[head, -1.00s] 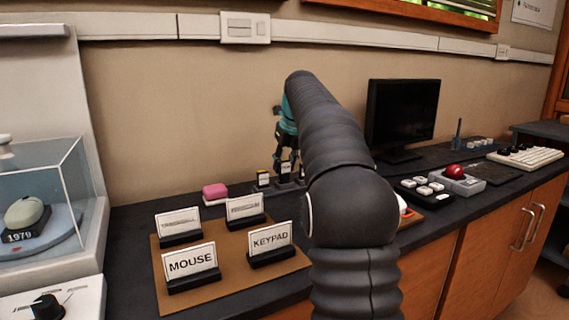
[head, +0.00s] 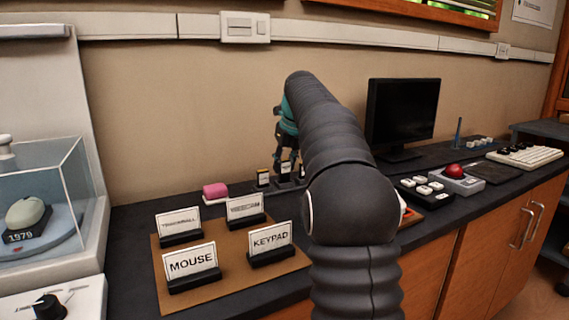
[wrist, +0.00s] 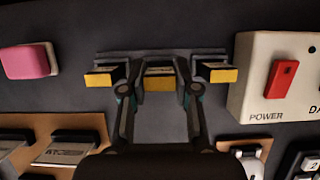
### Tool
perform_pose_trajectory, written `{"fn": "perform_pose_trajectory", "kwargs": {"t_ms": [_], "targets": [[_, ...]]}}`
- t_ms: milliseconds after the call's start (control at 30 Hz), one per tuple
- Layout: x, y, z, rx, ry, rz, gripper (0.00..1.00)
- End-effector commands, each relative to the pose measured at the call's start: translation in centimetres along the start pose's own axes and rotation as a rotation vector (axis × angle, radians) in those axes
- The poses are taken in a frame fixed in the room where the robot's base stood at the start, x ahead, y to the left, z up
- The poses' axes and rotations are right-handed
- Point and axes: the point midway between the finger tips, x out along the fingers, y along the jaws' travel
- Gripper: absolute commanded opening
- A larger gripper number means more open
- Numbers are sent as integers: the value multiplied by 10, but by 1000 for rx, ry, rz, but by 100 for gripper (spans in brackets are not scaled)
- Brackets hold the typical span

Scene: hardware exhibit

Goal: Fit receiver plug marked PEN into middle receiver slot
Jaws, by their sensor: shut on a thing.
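My gripper (wrist: 160,92) is shut on the middle plug (wrist: 160,71), a dark block with a yellow edge, with one finger on each side. In the head view the plug (head: 286,169) is upright at the receiver rack (head: 283,186), in line with the middle slot. I cannot tell whether it is fully seated. Its marking is too small to read. A left plug (wrist: 104,76) and a right plug (wrist: 217,73) stand in the outer slots, apart from my fingers. The slot under the middle plug is hidden.
A pink eraser-like block (head: 215,191) lies left of the rack. A white box with a red POWER switch (wrist: 282,79) is close on the right in the wrist view. A brown board (head: 228,282) with several name signs is in front. A monitor (head: 402,112) stands behind right.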

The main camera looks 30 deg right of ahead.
Motion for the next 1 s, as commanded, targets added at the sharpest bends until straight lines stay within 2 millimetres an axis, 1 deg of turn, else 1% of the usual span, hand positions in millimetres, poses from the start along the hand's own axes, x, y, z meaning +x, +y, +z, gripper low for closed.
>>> {"fn": "perform_pose_trajectory", "kwargs": {"t_ms": [1000], "targets": [[12,0,-5,0,-1,0,11]]}}
